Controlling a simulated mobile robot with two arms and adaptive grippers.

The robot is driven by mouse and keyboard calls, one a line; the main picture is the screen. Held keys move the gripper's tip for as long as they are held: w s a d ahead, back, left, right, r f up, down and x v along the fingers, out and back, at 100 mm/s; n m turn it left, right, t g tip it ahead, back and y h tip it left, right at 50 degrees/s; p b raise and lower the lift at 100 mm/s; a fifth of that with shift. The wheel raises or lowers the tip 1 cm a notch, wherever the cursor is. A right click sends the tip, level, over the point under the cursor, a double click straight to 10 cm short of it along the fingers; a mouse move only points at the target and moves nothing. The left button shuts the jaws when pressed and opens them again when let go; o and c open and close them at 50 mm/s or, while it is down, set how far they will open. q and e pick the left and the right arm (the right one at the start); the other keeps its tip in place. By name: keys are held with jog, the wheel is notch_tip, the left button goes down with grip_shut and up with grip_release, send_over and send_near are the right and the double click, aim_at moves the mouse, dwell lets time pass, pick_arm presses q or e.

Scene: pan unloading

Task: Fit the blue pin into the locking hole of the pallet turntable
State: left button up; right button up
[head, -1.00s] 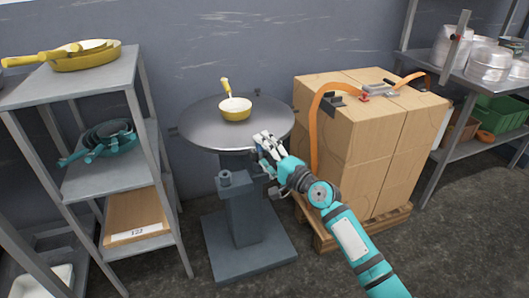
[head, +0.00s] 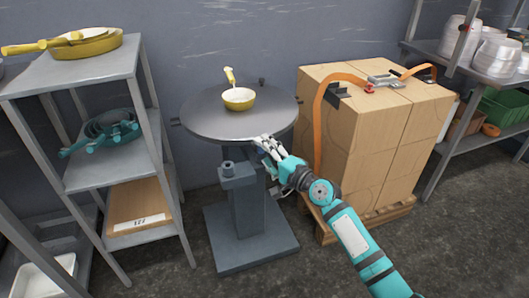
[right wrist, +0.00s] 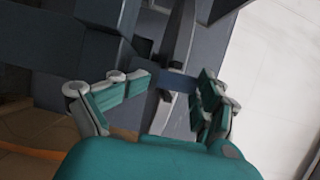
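The pallet turntable (head: 215,127) is a round grey metal disc on a dark column (head: 240,205). A yellow pan (head: 239,98) stands on the disc. My right gripper (head: 268,146) is just below the disc's front right rim, beside the column. In the right wrist view, its fingers are bent inward, and a short dark blue bar (right wrist: 178,82), which looks like the blue pin, spans between the fingertips. The pin cannot be made out in the head view. I cannot pick out the locking hole. My left gripper is not in view.
A grey shelf (head: 100,72) with yellow pans, teal pans and a cardboard box stands on the left. Strapped cartons (head: 355,140) on a wooden pallet (head: 330,238) stand close to the right of my gripper. A rack with metal pots and a green crate (head: 505,108) is farther right.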

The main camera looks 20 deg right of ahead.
jog(key=shift+s+a+f, duration=0.1)
jog(key=shift+s+f, duration=0.1)
jog(key=shift+f, duration=0.9)
jog(key=r+v, duration=0.2)
jog(key=v, duration=1)
jog(key=shift+w, duration=0.2)
